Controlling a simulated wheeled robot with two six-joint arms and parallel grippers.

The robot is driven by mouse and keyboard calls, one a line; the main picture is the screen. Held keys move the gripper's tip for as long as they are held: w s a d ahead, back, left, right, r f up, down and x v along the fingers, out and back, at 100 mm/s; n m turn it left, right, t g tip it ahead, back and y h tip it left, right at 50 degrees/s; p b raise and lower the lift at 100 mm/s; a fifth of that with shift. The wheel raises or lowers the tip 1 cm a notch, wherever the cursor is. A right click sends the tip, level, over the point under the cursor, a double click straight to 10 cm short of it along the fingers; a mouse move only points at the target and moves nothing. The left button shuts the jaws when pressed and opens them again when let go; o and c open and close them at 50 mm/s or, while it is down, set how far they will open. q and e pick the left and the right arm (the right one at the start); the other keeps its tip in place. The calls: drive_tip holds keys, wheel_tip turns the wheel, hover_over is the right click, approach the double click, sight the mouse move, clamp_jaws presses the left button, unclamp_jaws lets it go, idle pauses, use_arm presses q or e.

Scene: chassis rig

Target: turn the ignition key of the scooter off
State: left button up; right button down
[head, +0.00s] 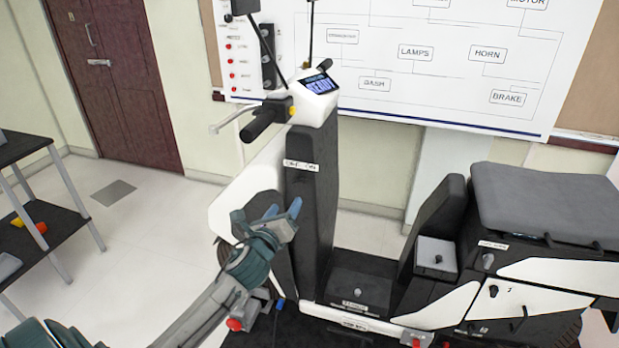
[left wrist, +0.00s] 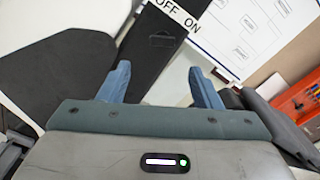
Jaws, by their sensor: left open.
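The scooter (head: 318,190) stands side-on, with its dark front panel (head: 308,215) facing the seat. A white OFF/ON label (head: 301,165) is on that panel, and it also shows at the top of the left wrist view (left wrist: 175,14). I cannot make out the ignition key clearly in either view. A faint dark outline shows on the panel below the label in the wrist view. The dash display (head: 319,84) seems to read READY. My left gripper (head: 282,210) is open and empty, in front of the panel and below the label. My right gripper is not in view.
The handlebar grip (head: 264,119) and brake lever stick out above my left gripper. The seat (head: 545,202) and a small box (head: 436,255) with a knob are to the right. A shelf (head: 40,225) stands at left. A wiring board (head: 410,60) hangs behind.

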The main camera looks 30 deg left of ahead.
sight(298, 185)
use_arm(q)
drive_tip(key=x, duration=0.2)
drive_tip(key=p+x, duration=0.1)
drive_tip(key=x, duration=0.2)
drive_tip(key=p+x, duration=0.1)
drive_tip(key=x, duration=0.1)
drive_tip(key=shift+w+r, duration=0.3)
drive_tip(key=shift+w, duration=0.05)
drive_tip(key=shift+p+x, duration=0.35)
drive_tip(key=shift+x, duration=0.5)
drive_tip(key=shift+w+a, duration=0.1)
drive_tip(key=shift+w, duration=0.05)
drive_tip(key=shift+w+f, duration=0.1)
drive_tip(key=shift+c, duration=0.7)
drive_tip(key=c, duration=0.9)
drive_tip(key=shift+o, duration=0.3)
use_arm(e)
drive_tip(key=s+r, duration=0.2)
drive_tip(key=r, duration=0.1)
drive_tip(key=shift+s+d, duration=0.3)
